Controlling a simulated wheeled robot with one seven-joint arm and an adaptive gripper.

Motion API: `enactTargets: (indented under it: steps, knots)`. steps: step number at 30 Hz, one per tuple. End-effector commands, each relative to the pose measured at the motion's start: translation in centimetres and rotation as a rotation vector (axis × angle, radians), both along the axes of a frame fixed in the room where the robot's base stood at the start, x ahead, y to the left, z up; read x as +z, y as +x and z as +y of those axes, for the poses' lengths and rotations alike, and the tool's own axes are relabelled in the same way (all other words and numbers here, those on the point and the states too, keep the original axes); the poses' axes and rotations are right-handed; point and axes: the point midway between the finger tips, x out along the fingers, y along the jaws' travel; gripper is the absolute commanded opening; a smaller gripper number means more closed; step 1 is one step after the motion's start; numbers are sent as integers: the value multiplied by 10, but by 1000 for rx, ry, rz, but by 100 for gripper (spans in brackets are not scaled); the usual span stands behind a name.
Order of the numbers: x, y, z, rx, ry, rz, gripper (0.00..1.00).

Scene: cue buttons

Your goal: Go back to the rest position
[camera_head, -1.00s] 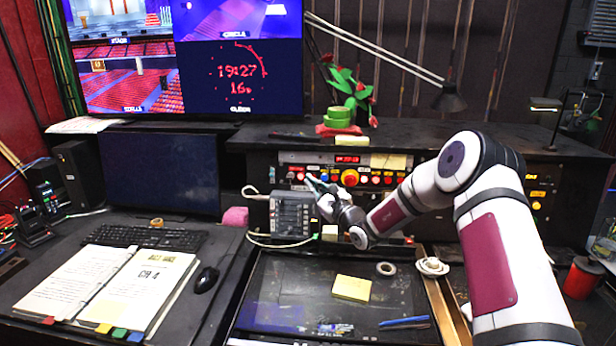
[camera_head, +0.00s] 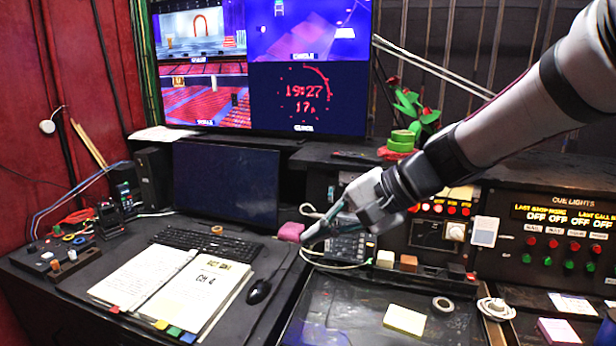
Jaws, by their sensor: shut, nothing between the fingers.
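My gripper (camera_head: 318,232) is shut and empty in the head view. It hangs in the air in front of the desk phone and the button panel, with its fingers pointing down and to the left. My arm comes in from the upper right and covers part of the button panel. The cue lights panel (camera_head: 562,235) shows at the right, with red and green buttons and lit "OFF" words. Another row of red buttons (camera_head: 452,209) shows just below my arm.
A desk phone (camera_head: 347,246) stands behind my gripper. An open binder (camera_head: 205,290), a mouse (camera_head: 258,291), a keyboard (camera_head: 207,246) and a dark monitor (camera_head: 226,183) are on the left desk. A yellow note pad (camera_head: 405,320) and a tape roll (camera_head: 443,304) lie on the dark desktop.

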Motion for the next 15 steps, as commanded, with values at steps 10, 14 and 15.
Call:
enactTargets:
  steps: [10,14,15]
  knots:
    - [-1,-119,-70,159,-509,-183,0]
    - [-1,-154,-104,192,-686,-257,0]
    - [-1,-163,-114,200,-735,-279,0]
